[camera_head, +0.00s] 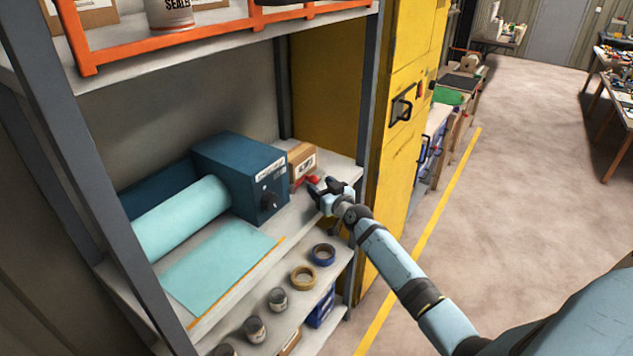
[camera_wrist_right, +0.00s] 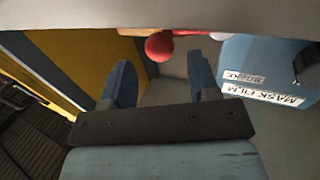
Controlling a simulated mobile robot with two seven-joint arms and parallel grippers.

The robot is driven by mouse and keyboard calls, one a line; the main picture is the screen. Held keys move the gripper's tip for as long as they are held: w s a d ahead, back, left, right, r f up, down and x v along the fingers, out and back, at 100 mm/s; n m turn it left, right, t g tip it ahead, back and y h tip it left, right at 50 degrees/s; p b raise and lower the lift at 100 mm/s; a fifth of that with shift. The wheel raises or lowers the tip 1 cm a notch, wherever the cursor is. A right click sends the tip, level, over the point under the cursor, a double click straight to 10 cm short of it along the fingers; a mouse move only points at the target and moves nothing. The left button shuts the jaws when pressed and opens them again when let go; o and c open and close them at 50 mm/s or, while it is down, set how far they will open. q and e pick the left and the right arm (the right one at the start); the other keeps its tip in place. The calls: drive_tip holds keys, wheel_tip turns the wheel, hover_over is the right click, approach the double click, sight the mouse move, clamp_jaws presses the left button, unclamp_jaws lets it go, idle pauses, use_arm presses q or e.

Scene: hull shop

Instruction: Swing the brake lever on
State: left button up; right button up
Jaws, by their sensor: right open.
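A blue mask film dispenser box (camera_head: 235,172) with a pale teal roll (camera_head: 180,218) stands on the shelf. In the right wrist view the box (camera_wrist_right: 262,62) carries labels reading MASK FILM and BRAKE. The brake lever's red knob (camera_head: 313,180) shows at the box's right side, partly hidden by my gripper. In the wrist view the red knob (camera_wrist_right: 159,46) appears just beyond the gap between my fingertips, nearer the left finger. My right gripper (camera_head: 323,190) is open and empty, at the lever; contact cannot be told. My left gripper is not in view.
A cardboard box (camera_head: 303,160) stands behind the lever. A yellow cabinet (camera_head: 398,110) and a grey shelf post (camera_head: 368,90) stand close to the right of my gripper. Tape rolls (camera_head: 323,253) and cans sit on the shelf below. The floor to the right is open.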

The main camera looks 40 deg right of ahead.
drive_tip(key=shift+w+d, duration=0.1)
drive_tip(key=shift+w, duration=1.3)
drive_tip(key=shift+c, duration=0.5)
clamp_jaws()
